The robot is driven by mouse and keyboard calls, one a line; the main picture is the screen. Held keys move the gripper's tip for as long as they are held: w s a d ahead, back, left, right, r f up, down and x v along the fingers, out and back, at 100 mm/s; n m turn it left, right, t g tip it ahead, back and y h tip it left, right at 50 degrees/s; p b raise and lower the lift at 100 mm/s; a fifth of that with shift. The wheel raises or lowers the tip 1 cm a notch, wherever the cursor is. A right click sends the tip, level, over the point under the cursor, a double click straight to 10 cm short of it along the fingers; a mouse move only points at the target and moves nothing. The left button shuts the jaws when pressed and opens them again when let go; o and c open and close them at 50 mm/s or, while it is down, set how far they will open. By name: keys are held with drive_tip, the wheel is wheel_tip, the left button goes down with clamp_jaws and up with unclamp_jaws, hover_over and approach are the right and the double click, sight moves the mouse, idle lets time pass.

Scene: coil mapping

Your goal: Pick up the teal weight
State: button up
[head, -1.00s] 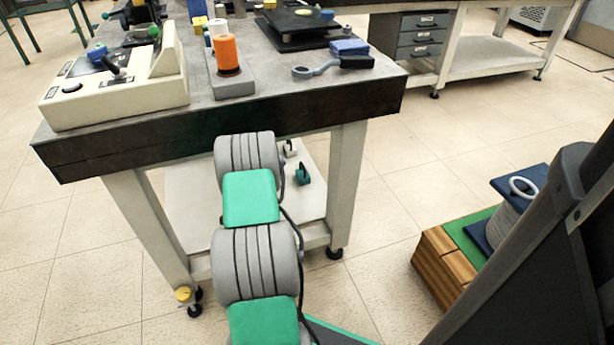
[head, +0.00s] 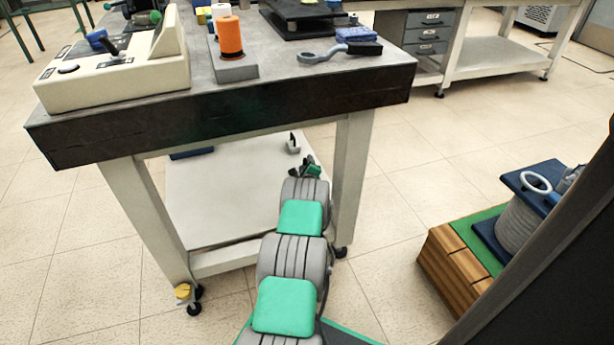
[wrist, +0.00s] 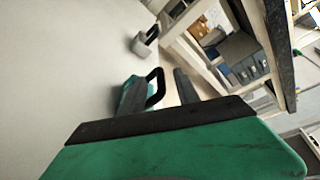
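The teal weight (wrist: 122,84) with a black loop handle stands on the lower shelf of the workbench in the wrist view. My gripper (wrist: 158,92) is open, its two dark fingers pointing toward the weight. The left finger covers part of the teal body, and the handle appears between the fingers. I cannot tell whether they touch. In the head view my gripper (head: 312,168) is small beneath the tabletop, and the weight cannot be clearly told apart from it.
A grey weight (wrist: 145,43) with a black handle stands farther along the pale shelf (head: 225,195). The tabletop edge (head: 230,118) and a table leg (head: 352,180) are close to my arm. A wooden crate (head: 455,262) with a spool stands on the floor at right.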

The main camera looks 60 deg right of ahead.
drive_tip(key=shift+r, duration=0.1)
drive_tip(key=shift+c, duration=0.5)
clamp_jaws()
drive_tip(key=shift+a, duration=0.1)
idle(0.6)
drive_tip(key=shift+r, duration=0.1)
